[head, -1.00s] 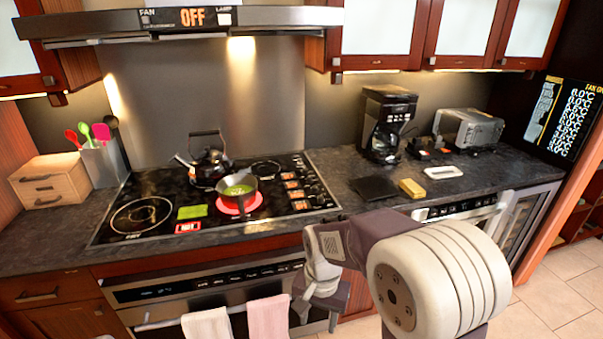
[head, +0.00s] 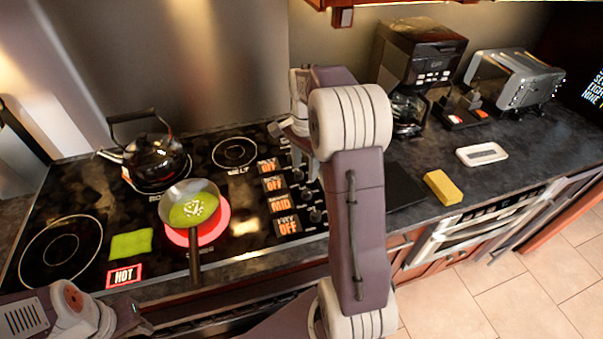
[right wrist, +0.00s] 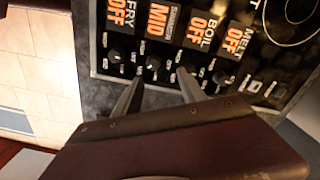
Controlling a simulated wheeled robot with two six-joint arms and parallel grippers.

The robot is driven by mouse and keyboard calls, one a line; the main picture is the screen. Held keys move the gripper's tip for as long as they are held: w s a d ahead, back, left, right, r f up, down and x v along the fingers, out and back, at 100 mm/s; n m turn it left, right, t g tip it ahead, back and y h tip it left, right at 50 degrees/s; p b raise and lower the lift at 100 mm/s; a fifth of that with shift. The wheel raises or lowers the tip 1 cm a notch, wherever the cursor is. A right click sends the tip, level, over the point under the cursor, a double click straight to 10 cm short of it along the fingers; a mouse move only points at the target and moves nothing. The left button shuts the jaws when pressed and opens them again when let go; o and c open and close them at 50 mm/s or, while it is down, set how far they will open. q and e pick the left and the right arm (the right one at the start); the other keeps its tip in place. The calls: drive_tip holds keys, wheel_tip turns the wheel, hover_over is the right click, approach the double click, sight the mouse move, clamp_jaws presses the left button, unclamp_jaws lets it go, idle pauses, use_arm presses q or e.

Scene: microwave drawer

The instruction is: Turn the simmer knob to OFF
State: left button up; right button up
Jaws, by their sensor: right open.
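The simmer display (head: 281,206) reads MID in orange, between displays reading OFF. It also reads MID in the right wrist view (right wrist: 158,21). The small dark simmer knob (right wrist: 153,62) is just below it there. My right gripper (right wrist: 160,76) is open and empty, its two grey fingertips low over the knob row, one on either side of the simmer knob. I cannot tell whether they touch it. In the head view my right gripper (head: 306,164) points down at the knobs, partly hiding them. My left arm's end shows at the lower left; its fingertips cannot be made out.
A pan (head: 190,205) of green food sits on the red-glowing burner, its handle toward the front edge. A black kettle (head: 153,157) stands behind. A HOT sign (head: 124,276) is lit. A yellow sponge (head: 442,187) and coffee maker (head: 420,75) are to the right.

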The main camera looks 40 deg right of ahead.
sight(307, 191)
drive_tip(key=shift+s+a+r, duration=0.15)
drive_tip(key=shift+s+a, duration=0.05)
drive_tip(key=shift+s, duration=0.4)
drive_tip(key=shift+s+a+r, duration=0.1)
drive_tip(key=shift+s+a, duration=0.1)
drive_tip(key=shift+s, duration=0.35)
drive_tip(key=f, duration=0.8)
drive_tip(key=shift+w+d, duration=0.25)
drive_tip(key=shift+w, duration=0.15)
drive_tip(key=shift+s+a+f, duration=0.1)
drive_tip(key=shift+f, duration=0.2)
use_arm(q)
drive_tip(key=shift+s+a, duration=0.4)
drive_tip(key=shift+s, duration=0.25)
use_arm(e)
drive_tip(key=shift+f, duration=0.1)
clamp_jaws()
